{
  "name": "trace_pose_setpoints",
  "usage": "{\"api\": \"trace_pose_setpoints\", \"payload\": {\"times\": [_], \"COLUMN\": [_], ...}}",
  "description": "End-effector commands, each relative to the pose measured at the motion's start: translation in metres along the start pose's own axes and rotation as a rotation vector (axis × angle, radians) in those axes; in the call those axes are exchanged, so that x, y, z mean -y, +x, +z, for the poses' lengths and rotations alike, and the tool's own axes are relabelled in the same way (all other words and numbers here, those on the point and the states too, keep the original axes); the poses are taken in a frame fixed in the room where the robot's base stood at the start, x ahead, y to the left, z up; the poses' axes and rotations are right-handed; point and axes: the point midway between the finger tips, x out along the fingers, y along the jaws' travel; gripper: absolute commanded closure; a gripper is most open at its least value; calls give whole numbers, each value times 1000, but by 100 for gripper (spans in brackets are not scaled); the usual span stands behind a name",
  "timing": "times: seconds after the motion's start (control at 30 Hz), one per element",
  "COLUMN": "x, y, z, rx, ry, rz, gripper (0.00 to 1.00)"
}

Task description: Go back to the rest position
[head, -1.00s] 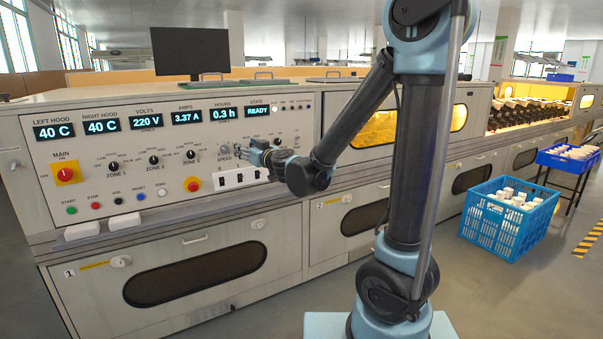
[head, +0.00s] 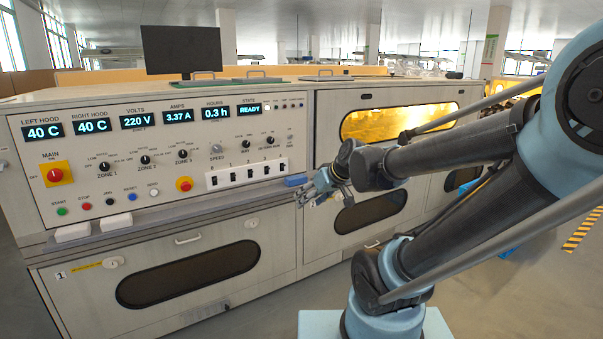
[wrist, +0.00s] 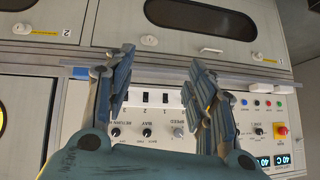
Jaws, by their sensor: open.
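My gripper (head: 318,187) is in front of the machine, right of the control panel (head: 110,175) and above the lower doors. In the wrist view my gripper (wrist: 157,82) has its two fingers spread apart with nothing between them. Behind the fingers the panel appears upside down, with its row of black switches on a white strip (wrist: 156,97). My gripper is apart from the panel as far as the head view shows.
The panel carries a red main knob (head: 55,175), several push buttons and lit displays reading 40 C and READY. A narrow ledge (head: 150,220) runs below it. A blue block (head: 295,181) lies on the ledge near my gripper. Open grey floor (head: 265,318) shows in front.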

Motion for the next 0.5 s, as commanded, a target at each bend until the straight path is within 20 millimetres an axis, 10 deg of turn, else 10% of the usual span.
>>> {"api": "trace_pose_setpoints", "payload": {"times": [0.5], "x": [-60], "y": [-81], "z": [190], "rx": [460], "ry": [395], "rz": [343], "gripper": [49]}}
